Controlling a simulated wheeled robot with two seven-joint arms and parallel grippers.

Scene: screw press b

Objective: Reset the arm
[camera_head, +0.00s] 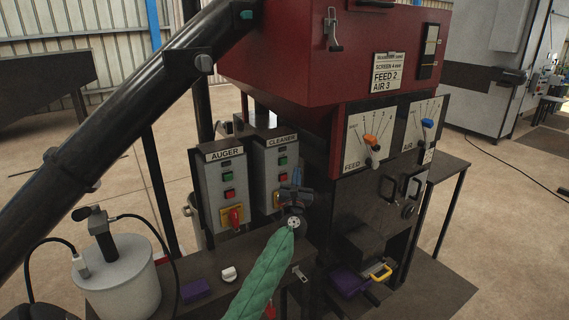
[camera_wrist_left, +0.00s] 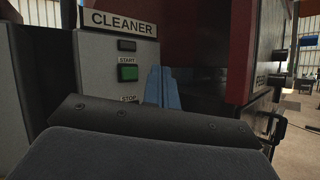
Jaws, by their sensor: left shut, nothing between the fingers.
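My left gripper (camera_head: 292,190) is in front of the grey CLEANER control box (camera_head: 272,172), close to its lower right side. Its blue fingers (camera_wrist_left: 163,88) are together and empty in the left wrist view, to the right of the green START button (camera_wrist_left: 128,73). The STOP button is mostly hidden behind the dark part of my wrist, though its label shows. In the head view my green-sleeved left arm reaches up from the bottom. Whether the fingertips touch the box, I cannot tell. My right gripper is not in view.
The AUGER box (camera_head: 225,190) stands left of the CLEANER box. The red machine (camera_head: 320,50) with the FEED (camera_head: 370,140) and AIR (camera_head: 424,125) dials is behind and right. A white canister (camera_head: 120,278), a purple block (camera_head: 196,290) and a white knob (camera_head: 228,273) are on the bench.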

